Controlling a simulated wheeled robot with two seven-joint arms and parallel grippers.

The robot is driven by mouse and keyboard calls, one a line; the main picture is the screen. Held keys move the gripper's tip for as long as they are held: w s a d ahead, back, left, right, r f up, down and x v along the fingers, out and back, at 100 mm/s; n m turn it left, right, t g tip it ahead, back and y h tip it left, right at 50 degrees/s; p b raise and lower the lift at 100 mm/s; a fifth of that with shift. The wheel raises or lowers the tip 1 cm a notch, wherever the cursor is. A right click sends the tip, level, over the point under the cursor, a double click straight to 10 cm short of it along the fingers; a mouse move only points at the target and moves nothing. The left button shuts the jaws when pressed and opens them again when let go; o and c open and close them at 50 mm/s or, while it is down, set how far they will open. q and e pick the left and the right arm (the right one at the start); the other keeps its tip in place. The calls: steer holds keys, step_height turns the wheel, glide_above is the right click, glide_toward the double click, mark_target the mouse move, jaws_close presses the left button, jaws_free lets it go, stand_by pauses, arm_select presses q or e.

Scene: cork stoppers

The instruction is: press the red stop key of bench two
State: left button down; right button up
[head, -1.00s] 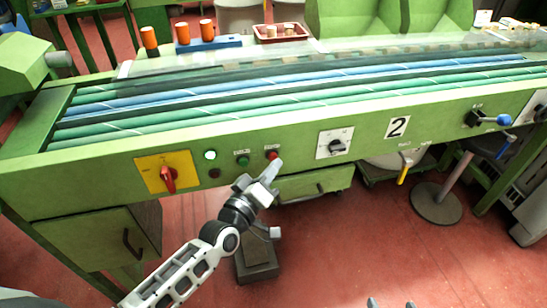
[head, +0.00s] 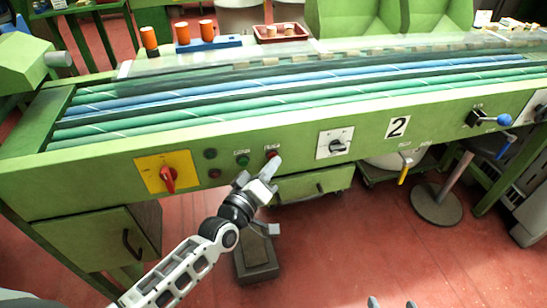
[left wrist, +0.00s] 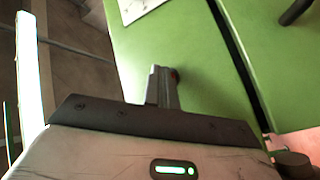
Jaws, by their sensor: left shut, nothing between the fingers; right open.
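The red stop key (head: 272,153) sits on the green front panel of bench two, right of a green key (head: 242,160). The number plate "2" (head: 397,127) is further right on the same panel. My left gripper (head: 273,168) is shut and empty, its tips right at the lower edge of the red key; they look to be in contact. In the left wrist view the shut fingers (left wrist: 164,86) point at the green panel, with a bit of dark red (left wrist: 176,75) beside the tip; the rest is hidden. My right gripper (head: 391,303) barely shows at the bottom edge, open.
A yellow plate with a red rotary switch (head: 168,179), a dark lamp (head: 210,154) and a small dark red round (head: 214,174) are to the left. Below is red floor with a grey pedestal (head: 256,262).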

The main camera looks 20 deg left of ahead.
arm_select(q)
steer(key=shift+s+d, duration=0.1)
steer(key=shift+s+d+p, duration=0.4)
steer(key=shift+s+p, duration=0.05)
steer(key=shift+s, duration=0.15)
steer(key=s+d, duration=0.1)
steer(key=s+d+p, duration=0.1)
steer(key=s+p, duration=0.1)
steer(key=s, duration=0.1)
steer(key=shift+s+d, duration=0.1)
steer(key=shift+d, duration=0.3)
stand_by(0.7)
